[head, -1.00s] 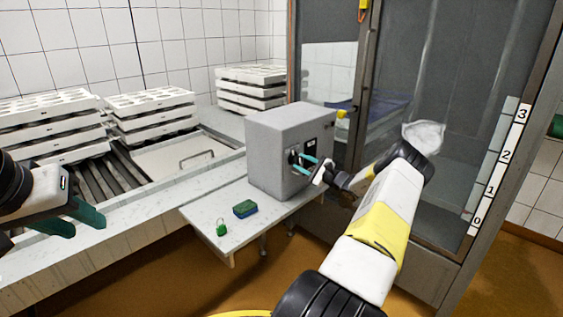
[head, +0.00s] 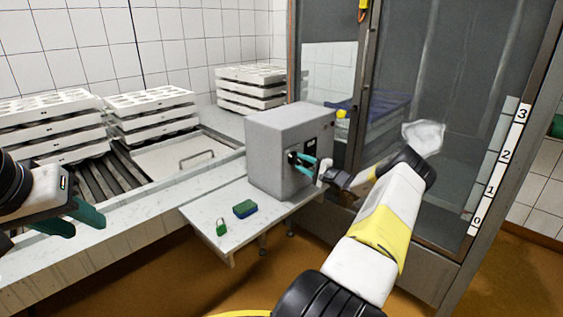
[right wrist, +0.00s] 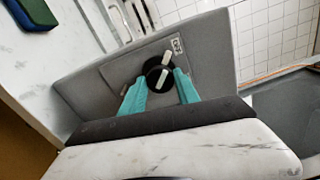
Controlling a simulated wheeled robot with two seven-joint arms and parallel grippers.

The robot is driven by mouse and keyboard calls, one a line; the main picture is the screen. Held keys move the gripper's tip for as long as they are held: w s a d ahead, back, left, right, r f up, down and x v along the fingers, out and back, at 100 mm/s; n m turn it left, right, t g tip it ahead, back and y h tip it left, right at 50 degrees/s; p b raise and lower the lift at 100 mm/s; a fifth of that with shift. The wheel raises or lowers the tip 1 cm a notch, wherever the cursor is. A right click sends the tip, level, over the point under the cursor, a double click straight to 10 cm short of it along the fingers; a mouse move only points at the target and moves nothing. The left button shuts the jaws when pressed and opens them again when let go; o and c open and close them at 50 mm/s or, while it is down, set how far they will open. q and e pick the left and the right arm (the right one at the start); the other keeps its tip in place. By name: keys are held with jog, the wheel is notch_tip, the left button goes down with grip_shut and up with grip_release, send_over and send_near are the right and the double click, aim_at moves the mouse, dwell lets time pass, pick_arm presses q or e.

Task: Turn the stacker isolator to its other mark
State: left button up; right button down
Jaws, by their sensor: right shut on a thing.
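The stacker isolator is a black round switch (right wrist: 152,68) with a pale bar handle, on the front of a grey box (head: 275,147). In the right wrist view the pale bar (right wrist: 161,80) is tilted, its upper end near a small label plate (right wrist: 177,45). My right gripper (head: 302,162) is at this switch, its teal fingers on both sides of the handle; it also shows in the right wrist view (right wrist: 160,82). The fingers partly hide the switch in the head view. My left gripper (head: 76,222) is open and empty at the far left, away from the box.
A green padlock (head: 222,228) and a green-and-blue sponge-like block (head: 245,208) lie on the white shelf (head: 205,215) before the box. Stacks of white moulds (head: 150,118) stand behind on the left. A glazed cabinet (head: 450,130) with a numbered scale stands at the right.

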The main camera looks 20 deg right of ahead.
jog(key=shift+f, duration=0.1)
dwell(0.3)
jog(key=c, duration=0.9)
grip_release()
jog(key=shift+s, duration=0.1)
jog(key=v, duration=0.7)
jog(key=shift+s+d, duration=0.2)
jog(key=shift+s, duration=0.05)
